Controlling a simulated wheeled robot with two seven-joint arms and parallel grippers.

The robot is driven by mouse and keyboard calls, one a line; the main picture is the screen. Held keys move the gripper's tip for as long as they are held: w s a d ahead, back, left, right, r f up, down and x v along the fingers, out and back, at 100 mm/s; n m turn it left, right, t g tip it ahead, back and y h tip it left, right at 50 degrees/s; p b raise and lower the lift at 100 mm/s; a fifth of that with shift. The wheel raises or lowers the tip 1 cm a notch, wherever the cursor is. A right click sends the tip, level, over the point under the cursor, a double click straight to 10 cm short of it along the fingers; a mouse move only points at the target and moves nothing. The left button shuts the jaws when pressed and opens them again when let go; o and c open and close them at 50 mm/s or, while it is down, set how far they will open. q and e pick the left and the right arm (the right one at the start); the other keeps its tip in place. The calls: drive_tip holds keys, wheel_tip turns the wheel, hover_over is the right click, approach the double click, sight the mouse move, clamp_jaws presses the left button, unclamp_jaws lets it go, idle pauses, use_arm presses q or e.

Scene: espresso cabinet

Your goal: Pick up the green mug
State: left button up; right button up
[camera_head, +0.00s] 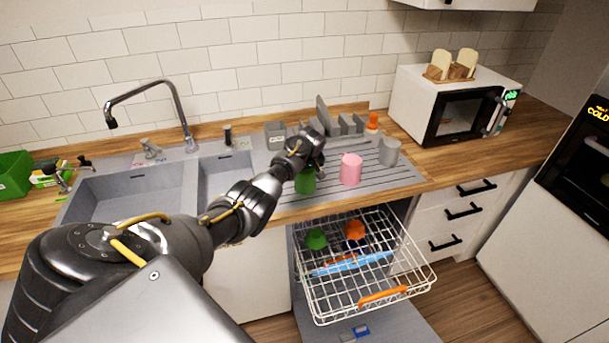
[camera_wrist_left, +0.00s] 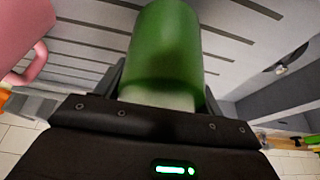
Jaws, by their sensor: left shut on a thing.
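The green mug (camera_head: 306,182) is at the left side of the grey draining board, under my left gripper (camera_head: 312,163). In the left wrist view the green mug (camera_wrist_left: 166,55) fills the middle, between the fingers of my left gripper (camera_wrist_left: 163,90), which is shut on it. I cannot tell whether the mug's base touches the board. The hand hides its upper part in the head view. My right gripper is not in view.
A pink mug (camera_head: 351,169) stands close to the right of the green mug, with a grey mug (camera_head: 389,151) beyond it. The open dishwasher rack (camera_head: 325,290) is below the counter. A tap (camera_head: 178,108) rises behind the sinks. A microwave (camera_head: 455,105) stands at the right.

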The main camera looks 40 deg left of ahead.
use_arm(q)
drive_tip(key=shift+r, duration=0.1)
drive_tip(key=shift+w+r, duration=0.1)
drive_tip(key=shift+r, duration=0.45)
drive_tip(key=s+r, duration=0.1)
drive_tip(key=r, duration=0.1)
drive_tip(key=s+d+r+b, duration=0.1)
drive_tip(key=s+r, duration=0.1)
drive_tip(key=s+d+r+b, duration=0.1)
drive_tip(key=r, duration=0.2)
drive_tip(key=shift+s+d, duration=0.1)
drive_tip(key=shift+s, duration=0.05)
drive_tip(key=s+d+r+p, duration=0.1)
drive_tip(key=s, duration=0.1)
drive_tip(key=s+d+r+p, duration=0.1)
drive_tip(key=s+r, duration=0.1)
drive_tip(key=s, duration=0.1)
drive_tip(key=s+d+r+p, duration=0.1)
drive_tip(key=s+d+p, duration=0.1)
drive_tip(key=s, duration=0.1)
drive_tip(key=shift+s+r, duration=0.15)
drive_tip(key=shift+r, duration=0.2)
